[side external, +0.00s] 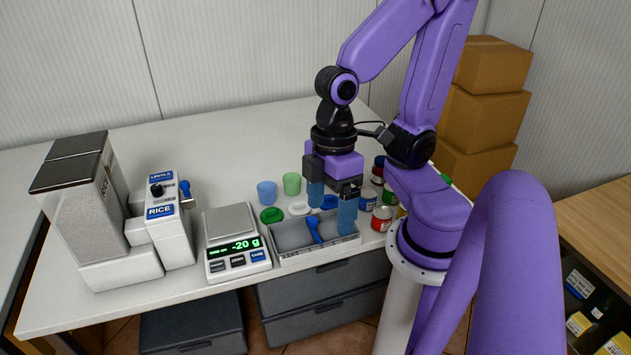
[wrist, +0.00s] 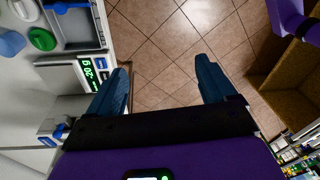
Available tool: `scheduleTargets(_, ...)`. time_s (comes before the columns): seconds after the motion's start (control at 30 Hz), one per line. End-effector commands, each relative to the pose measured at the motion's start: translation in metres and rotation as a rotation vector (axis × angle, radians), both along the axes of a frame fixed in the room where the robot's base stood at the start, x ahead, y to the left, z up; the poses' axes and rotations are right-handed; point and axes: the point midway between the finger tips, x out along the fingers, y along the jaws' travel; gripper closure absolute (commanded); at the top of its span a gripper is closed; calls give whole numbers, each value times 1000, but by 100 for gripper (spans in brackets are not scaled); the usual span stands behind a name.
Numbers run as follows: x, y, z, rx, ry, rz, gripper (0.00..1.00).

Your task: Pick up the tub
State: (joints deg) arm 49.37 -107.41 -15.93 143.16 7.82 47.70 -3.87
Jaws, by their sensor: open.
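Two small tubs stand at the back of the counter: a blue tub (side external: 267,193) and, to its right, a green tub (side external: 292,184). The blue tub also shows at the left edge of the wrist view (wrist: 10,43). A green lid (side external: 271,215), a white lid (side external: 299,208) and a blue lid (side external: 329,202) lie in front of them. My gripper (side external: 331,220) is open and empty, right of both tubs and apart from them. In the wrist view only floor tiles show between my fingers (wrist: 161,66).
A grey tray (side external: 292,236) with a blue scoop (side external: 314,228) lies at the counter's front edge. A scale (side external: 236,243) reading -20 g and a rice dispenser (side external: 160,215) stand left. Several jars (side external: 381,218) stand right. Boxes (side external: 484,118) are stacked behind.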

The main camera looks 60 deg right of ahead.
Motion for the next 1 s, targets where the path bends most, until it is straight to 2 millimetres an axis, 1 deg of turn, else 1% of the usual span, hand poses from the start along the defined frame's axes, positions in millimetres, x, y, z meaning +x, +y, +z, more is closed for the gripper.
scheduleTargets(0.1, 22, 22, 0, 121, 38, -144, 16)
scheduleTargets(0.17, 37, 33, 1, 186, 46, -223, 16)
scheduleTargets(0.27, 67, 46, 4, 287, 39, -365, 16)
scheduleTargets(0.3, 80, 49, 5, 324, 32, -425, 16)
scheduleTargets(0.37, 102, 51, 7, 376, 12, -516, 16)
scheduleTargets(0.4, 117, 52, 8, 407, -4, -578, 16)
scheduleTargets(0.47, 140, 48, 10, 449, -33, -677, 16)
scheduleTargets(0.5, 156, 45, 10, 473, -56, -744, 16)
scheduleTargets(0.57, 179, 36, 11, 503, -92, -846, 16)
scheduleTargets(0.6, 194, 28, 11, 518, -120, -915, 16)
scheduleTargets(0.67, 216, 14, 10, 534, -162, -1021, 16)
scheduleTargets(0.7, 229, 2, 10, 541, -192, -1094, 16)
scheduleTargets(0.77, 247, -17, 8, 541, -237, -1203, 16)
scheduleTargets(0.8, 257, -31, 7, 537, -269, -1277, 16)
scheduleTargets(0.87, 271, -55, 4, 524, -313, -1389, 16)
scheduleTargets(0.9, 277, -71, 2, 510, -342, -1465, 16)
scheduleTargets(0.97, 284, -96, -3, 480, -382, -1578, 16)
scheduleTargets(1.0, 287, -114, -6, 456, -407, -1654, 16)
